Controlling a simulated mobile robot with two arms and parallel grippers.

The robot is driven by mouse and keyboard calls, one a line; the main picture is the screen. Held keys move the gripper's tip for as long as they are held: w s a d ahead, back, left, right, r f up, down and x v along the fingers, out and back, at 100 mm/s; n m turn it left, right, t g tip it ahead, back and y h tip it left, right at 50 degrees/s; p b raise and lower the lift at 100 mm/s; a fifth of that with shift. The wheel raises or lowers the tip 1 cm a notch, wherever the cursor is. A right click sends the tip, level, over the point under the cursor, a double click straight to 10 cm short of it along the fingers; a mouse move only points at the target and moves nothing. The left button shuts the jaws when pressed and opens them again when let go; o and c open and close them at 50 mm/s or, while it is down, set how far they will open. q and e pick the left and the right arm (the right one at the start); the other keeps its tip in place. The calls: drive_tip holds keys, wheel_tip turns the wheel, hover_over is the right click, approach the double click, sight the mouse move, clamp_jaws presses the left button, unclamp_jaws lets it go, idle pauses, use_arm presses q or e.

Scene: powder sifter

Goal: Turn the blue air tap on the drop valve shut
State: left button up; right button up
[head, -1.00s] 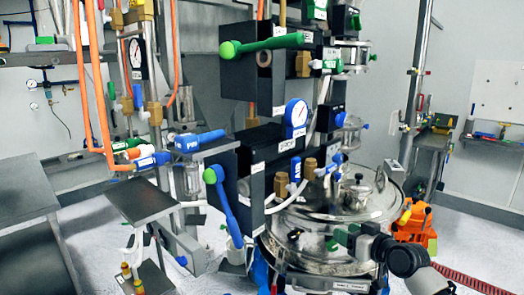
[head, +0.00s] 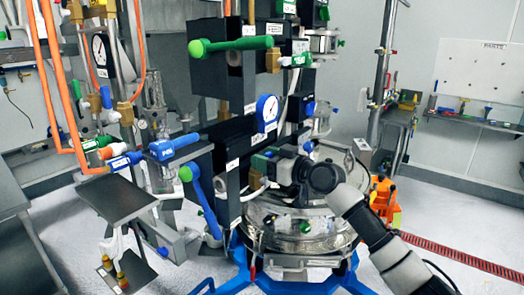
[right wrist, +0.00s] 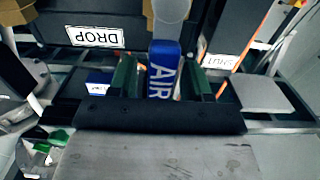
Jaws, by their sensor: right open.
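The blue air tap (right wrist: 163,72), lettered AIR, stands in the middle of the right wrist view, pointing towards the palm. My right gripper (right wrist: 160,78) is open, with one green finger on each side of the tap; I cannot tell whether either finger touches it. The drop valve's black block carries an upside-down DROP label (right wrist: 95,37), and a SHUT label (right wrist: 220,62) sits to the right of the tap. In the head view my right gripper (head: 262,161) is at the valve column above the steel vessel and mostly hides the tap. My left gripper is not in view.
The steel vessel (head: 300,240) with its clamped lid lies below my right arm. A green-handled valve (head: 235,45) and a pressure gauge (head: 267,112) are above the gripper. A blue lever (head: 205,205) hangs to its left. An orange object (head: 383,195) stands at the right.

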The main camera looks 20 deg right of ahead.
drive_tip(key=shift+w+a, duration=0.3)
drive_tip(key=shift+w, duration=0.15)
clamp_jaws()
